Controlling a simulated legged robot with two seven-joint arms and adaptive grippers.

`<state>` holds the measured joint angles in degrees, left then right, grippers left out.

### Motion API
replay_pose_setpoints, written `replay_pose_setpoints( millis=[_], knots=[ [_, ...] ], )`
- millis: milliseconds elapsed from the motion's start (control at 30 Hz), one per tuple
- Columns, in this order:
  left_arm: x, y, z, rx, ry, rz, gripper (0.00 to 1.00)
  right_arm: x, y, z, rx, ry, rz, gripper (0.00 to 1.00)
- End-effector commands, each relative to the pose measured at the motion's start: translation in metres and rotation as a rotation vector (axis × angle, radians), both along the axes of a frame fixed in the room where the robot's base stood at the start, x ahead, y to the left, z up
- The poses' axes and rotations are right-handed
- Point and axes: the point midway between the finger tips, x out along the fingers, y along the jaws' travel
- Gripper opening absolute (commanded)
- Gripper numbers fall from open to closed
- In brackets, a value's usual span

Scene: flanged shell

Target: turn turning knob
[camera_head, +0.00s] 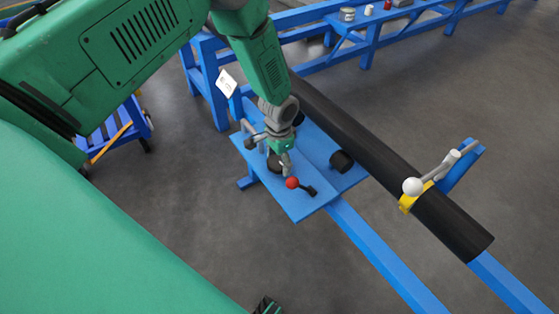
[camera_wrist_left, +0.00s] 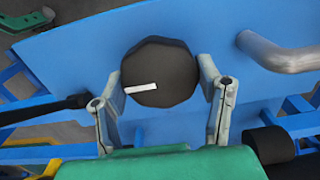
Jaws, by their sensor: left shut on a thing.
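The turning knob (camera_wrist_left: 168,68) is a dark, many-sided disc with a white mark, set on a blue panel (camera_wrist_left: 75,50). The mark points to the left and slightly down in the left wrist view. My left gripper (camera_wrist_left: 160,80) has one finger on each side of the knob and is shut on it. In the head view, my left gripper (camera_head: 285,162) reaches down to the blue panel (camera_head: 300,208), and the dark knob (camera_head: 273,164) is partly hidden behind it. My right gripper is not seen in either view.
A lever with a red ball (camera_head: 292,183) stands close to my left gripper. A black cylinder (camera_head: 342,161) is on the panel's right. A long black pipe (camera_head: 370,150) runs past, with a white-balled handle (camera_head: 412,187) on a yellow clamp. A grey bent handle (camera_wrist_left: 280,55) is right of the knob.

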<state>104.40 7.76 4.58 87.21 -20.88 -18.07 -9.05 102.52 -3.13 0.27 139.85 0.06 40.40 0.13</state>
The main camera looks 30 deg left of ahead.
Motion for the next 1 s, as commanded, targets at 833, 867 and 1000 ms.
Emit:
replay_pose_setpoints(
  millis=[833, 867, 1000],
  knots=[
    [0.003, 0.001, 0.084, 0.0, -0.005, 0.002, 0.81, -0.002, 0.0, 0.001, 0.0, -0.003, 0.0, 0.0],
    [0.002, 0.001, 0.089, 0.0, -0.004, 0.002, 0.81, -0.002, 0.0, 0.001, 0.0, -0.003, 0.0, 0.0],
    [0.003, 0.001, 0.109, 0.0, -0.003, 0.003, 0.81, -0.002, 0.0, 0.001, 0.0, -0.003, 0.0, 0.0]
  ],
)
